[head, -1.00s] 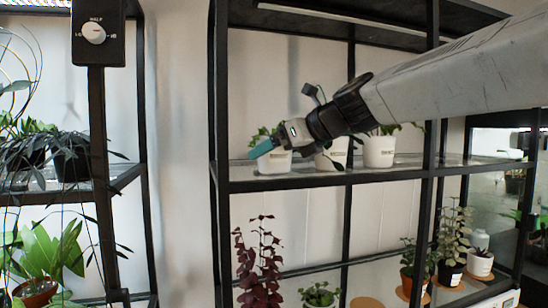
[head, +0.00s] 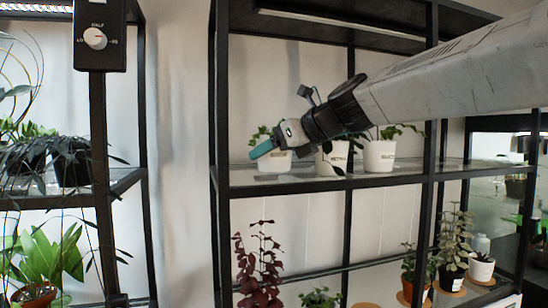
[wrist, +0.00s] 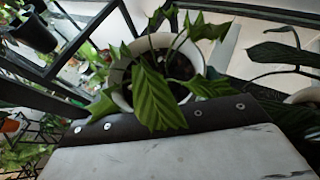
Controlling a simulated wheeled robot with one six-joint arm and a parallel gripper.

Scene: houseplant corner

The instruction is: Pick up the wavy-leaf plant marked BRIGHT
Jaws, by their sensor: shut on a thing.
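The plant at my gripper has green, wavy-edged, ribbed leaves in a white pot (head: 276,165), the leftmost of three pots on the shelf. In the wrist view its leaves (wrist: 158,92) spread over the white rim, close in front of my wrist. My gripper (head: 264,149), with a teal finger showing, is shut on this pot near its upper part. The gripper hides the pot's label, so I cannot read BRIGHT. The pot looks upright, at or just above the shelf.
A white pot (head: 343,157) with dark leaves stands close to the right, and another white pot (head: 379,158) beyond it. Black shelf posts (head: 222,110) flank the space. A lower shelf holds several plants, including a dark red one (head: 262,265).

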